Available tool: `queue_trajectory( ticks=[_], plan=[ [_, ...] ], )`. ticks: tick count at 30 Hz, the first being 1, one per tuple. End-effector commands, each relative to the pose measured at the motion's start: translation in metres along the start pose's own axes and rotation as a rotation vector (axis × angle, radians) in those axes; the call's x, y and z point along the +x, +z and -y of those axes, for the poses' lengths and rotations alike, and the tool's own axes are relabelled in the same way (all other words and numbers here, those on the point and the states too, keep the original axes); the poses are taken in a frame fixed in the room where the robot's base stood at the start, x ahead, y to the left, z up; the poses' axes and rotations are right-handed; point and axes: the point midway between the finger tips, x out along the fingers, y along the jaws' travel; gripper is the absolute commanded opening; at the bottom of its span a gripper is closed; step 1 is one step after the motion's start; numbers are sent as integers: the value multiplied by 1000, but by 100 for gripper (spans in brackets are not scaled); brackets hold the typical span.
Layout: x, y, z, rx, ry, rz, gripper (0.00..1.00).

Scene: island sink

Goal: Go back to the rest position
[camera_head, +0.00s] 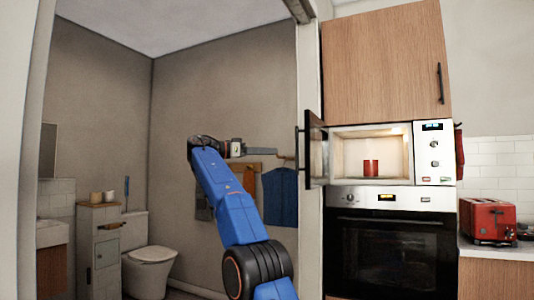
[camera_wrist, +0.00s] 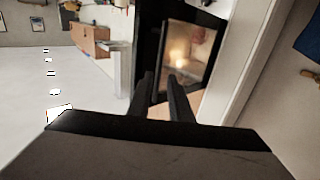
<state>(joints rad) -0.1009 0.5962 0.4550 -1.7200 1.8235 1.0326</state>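My gripper (camera_head: 275,153) is at the end of my raised blue arm, pointing right towards the open microwave door (camera_head: 316,150) and its dark handle. In the wrist view my gripper (camera_wrist: 161,85) shows two dark fingers apart, with nothing seen between them. A dark-framed glass panel (camera_wrist: 188,60) with a warm glow lies just beyond the fingers. I cannot tell whether the fingertips touch the door or handle. The microwave (camera_head: 436,155) is open, and a red cup (camera_head: 371,167) stands inside its lit cavity.
A built-in oven (camera_head: 391,245) sits below the microwave, and a wooden cabinet (camera_head: 384,62) above. A red toaster (camera_head: 489,220) stands on the right counter. Behind my arm are a toilet (camera_head: 150,270), a small cabinet (camera_head: 99,250) and a hanging blue towel (camera_head: 280,197).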

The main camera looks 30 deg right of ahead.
Motion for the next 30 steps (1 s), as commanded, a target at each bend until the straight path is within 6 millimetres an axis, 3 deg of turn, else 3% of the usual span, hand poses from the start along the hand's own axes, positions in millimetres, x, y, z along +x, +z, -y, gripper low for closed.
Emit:
queue_trajectory(
  ticks=[13,19,23,30],
  plan=[
    [2,-1,-1,-14,-10,6,18],
    [13,0,-7,-139,-100,54,18],
    [22,10,-15,-261,-192,100,18],
    [30,44,-41,-471,-366,189,18]
  ],
)
